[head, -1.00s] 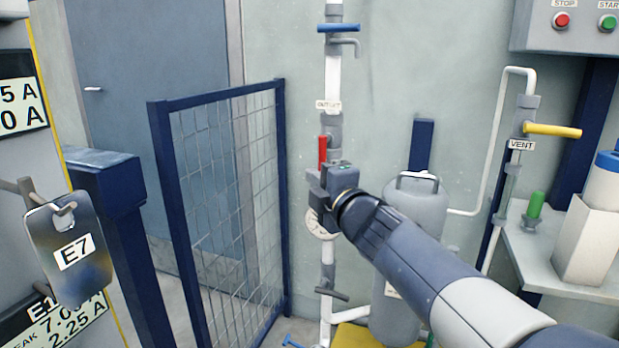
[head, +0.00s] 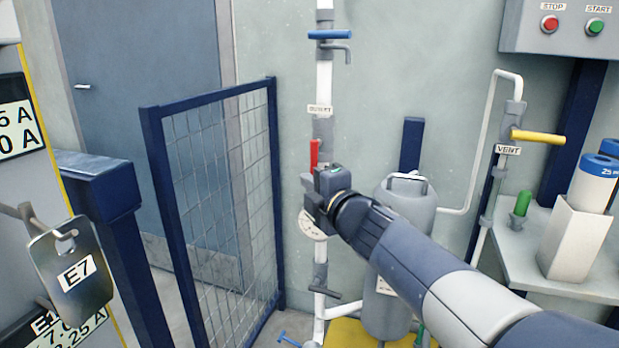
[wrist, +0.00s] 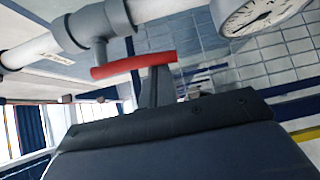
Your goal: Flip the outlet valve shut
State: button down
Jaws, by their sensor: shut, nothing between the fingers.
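The outlet valve's red handle (head: 314,153) stands upright along the white vertical pipe, just below the OUTLET label (head: 319,110). In the wrist view the red handle (wrist: 135,65) lies roughly parallel to the pipe (wrist: 30,49). My gripper (head: 311,192) is shut and empty, at the lower end of the handle and in front of the pipe. In the wrist view my gripper's fingers (wrist: 156,88) overlap the handle's end; I cannot tell whether they touch it. My gripper partly hides the gauge (head: 311,226), whose dial (wrist: 262,18) shows in the wrist view.
A blue handle (head: 330,35) sits higher on the pipe and a dark one (head: 325,292) lower. A grey tank (head: 408,210) stands right of the pipe. A blue mesh fence (head: 225,190) is to the left. A yellow VENT handle (head: 538,137) is at the right.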

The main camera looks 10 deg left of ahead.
jog(key=shift+d+r+p, duration=0.2)
jog(key=shift+r+p, duration=0.05)
jog(key=shift+p, duration=0.8)
jog(key=d+r+n+g+h+p, duration=0.4)
jog(key=n+h+p, duration=0.3)
jog(key=p, duration=2.9)
jog(key=shift+s+d+r+h, duration=0.2)
jog(key=shift+d+r+h, duration=0.55)
jog(key=shift+h, duration=0.75)
jog(key=shift+r, duration=0.2)
notch_tip(320, 180, down, 5)
jog(key=s+b, duration=0.2)
jog(key=b, duration=0.2)
jog(key=w+a+r+p+v, duration=0.1)
jog(key=p+v, duration=0.2)
jog(key=v, duration=0.7)
jog(key=shift+s+a+r, duration=0.3)
jog(key=shift+a+r, duration=0.1)
jog(key=shift+a, duration=0.1)
